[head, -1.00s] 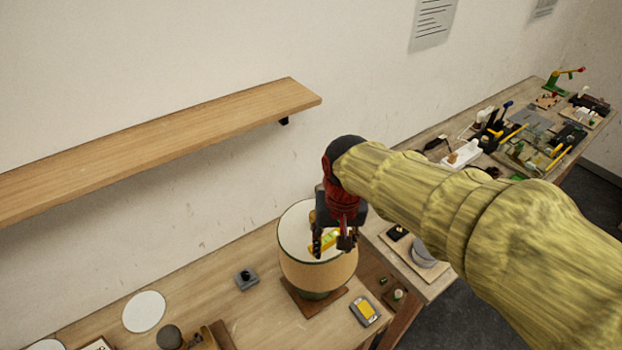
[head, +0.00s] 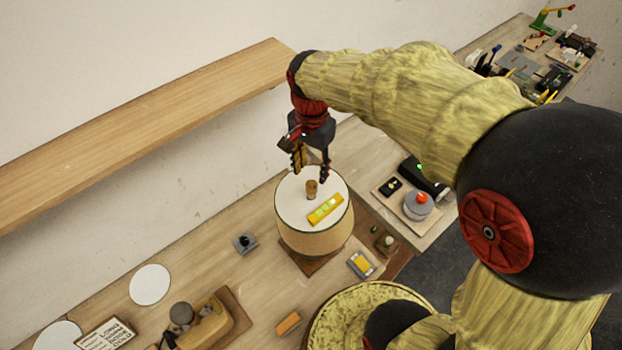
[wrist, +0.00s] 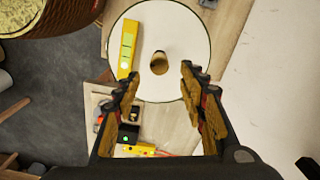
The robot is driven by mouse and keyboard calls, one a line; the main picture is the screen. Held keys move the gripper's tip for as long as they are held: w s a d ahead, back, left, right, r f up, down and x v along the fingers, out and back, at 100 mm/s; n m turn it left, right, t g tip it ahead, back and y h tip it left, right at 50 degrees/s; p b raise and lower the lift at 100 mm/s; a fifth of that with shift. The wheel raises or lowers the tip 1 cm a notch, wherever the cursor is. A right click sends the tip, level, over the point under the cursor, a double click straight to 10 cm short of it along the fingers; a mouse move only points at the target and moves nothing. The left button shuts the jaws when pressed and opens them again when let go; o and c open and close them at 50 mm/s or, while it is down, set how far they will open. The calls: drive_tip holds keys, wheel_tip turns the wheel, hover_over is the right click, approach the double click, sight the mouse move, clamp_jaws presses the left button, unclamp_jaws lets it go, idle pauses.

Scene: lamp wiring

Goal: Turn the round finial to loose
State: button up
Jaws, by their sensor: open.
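The round finial (head: 311,188) is a small tan-brown knob standing upright near the middle of the lamp shade's white top (head: 290,205). It also shows in the wrist view (wrist: 159,63), beyond and between the fingertips. My gripper (head: 310,174) is open and empty above the shade, with its fingertips just above and apart from the finial in the head view. In the wrist view my gripper (wrist: 160,80) has one finger on each side, widely parted. A yellow level (head: 325,209) with green vials lies on the shade top beside the finial.
A wooden shelf (head: 150,120) runs along the wall to the left of my gripper. A small grey-and-yellow device (head: 362,264) and a dark switch block (head: 244,242) lie near the lamp. A tray with a red-topped item (head: 421,197) stands to the right.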

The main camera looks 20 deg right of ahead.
sight(312, 184)
wheel_tip(312, 184, down, 6)
drive_tip(key=shift+r, duration=0.15)
drive_tip(key=shift+c, duration=1.4)
drive_tip(key=c, duration=0.7)
clamp_jaws()
